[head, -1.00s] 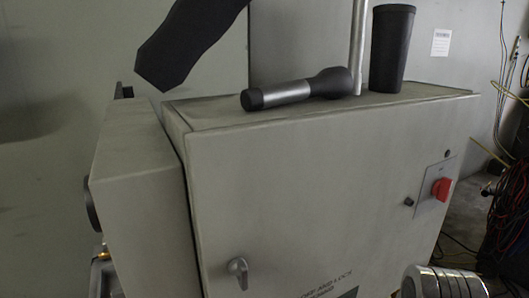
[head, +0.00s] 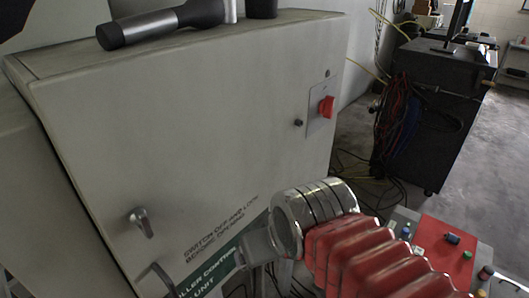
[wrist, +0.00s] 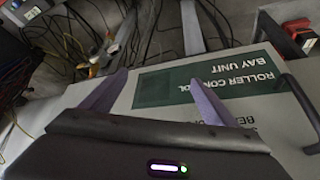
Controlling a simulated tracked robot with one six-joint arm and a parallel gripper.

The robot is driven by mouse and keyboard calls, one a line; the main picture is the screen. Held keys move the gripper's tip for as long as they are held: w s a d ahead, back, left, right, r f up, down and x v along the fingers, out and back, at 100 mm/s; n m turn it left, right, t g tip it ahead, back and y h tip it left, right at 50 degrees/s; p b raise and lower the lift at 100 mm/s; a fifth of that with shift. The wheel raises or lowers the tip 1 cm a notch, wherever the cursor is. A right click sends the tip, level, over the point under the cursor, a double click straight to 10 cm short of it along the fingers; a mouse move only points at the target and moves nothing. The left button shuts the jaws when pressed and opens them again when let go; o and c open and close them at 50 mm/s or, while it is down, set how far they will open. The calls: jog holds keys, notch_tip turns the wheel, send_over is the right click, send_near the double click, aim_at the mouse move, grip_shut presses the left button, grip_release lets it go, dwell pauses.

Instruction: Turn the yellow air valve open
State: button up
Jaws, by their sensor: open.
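My gripper (wrist: 158,78) shows in the wrist view as two purple fingers spread wide apart, with nothing between them. Its fingers lie over the grey control cabinet (wrist: 200,62), near the green "Roller control bay unit" label (wrist: 165,86). I cannot tell whether they touch it. I cannot make out a yellow air valve for certain in either view. A small orange-yellow spot (wrist: 94,70) lies among cables beyond the left finger, too small to identify.
The grey cabinet (head: 200,125) fills the left of the head view, with a red switch (head: 327,106) and a torch (head: 165,24) on top. A black cart (head: 430,110) with hanging cables stands behind right. Cables (head: 360,175) cross the floor. Open floor (head: 490,150) lies at far right.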

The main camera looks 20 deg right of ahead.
jog(key=shift+d, duration=0.3)
jog(key=c, duration=0.3)
jog(key=d+f+m+g, duration=0.1)
jog(key=d+f, duration=0.1)
jog(key=d+f+m, duration=0.1)
jog(key=d+f, duration=0.1)
jog(key=w+d+f+m+g, duration=0.1)
jog(key=d+f, duration=0.1)
jog(key=shift+d+g+h, duration=0.3)
jog(key=shift+d, duration=0.1)
jog(key=c, duration=0.9)
jog(key=shift+o, duration=0.2)
jog(key=w+d+f+m+t+y, duration=0.3)
jog(key=d+f+m+y, duration=0.25)
jog(key=d+f, duration=0.55)
jog(key=w+d+f+m+t+y, duration=0.2)
jog(key=w+d+f+m+y, duration=0.3)
jog(key=d+f, duration=0.6)
jog(key=w+d+r+n+t+h, duration=0.1)
jog(key=w+d+r+t, duration=0.2)
jog(key=w+d+t, duration=0.2)
jog(key=d+t, duration=0.3)
jog(key=d, duration=0.1)
jog(key=shift+w+d+h, duration=0.15)
jog(key=shift+d+h, duration=0.15)
jog(key=shift+h, duration=0.05)
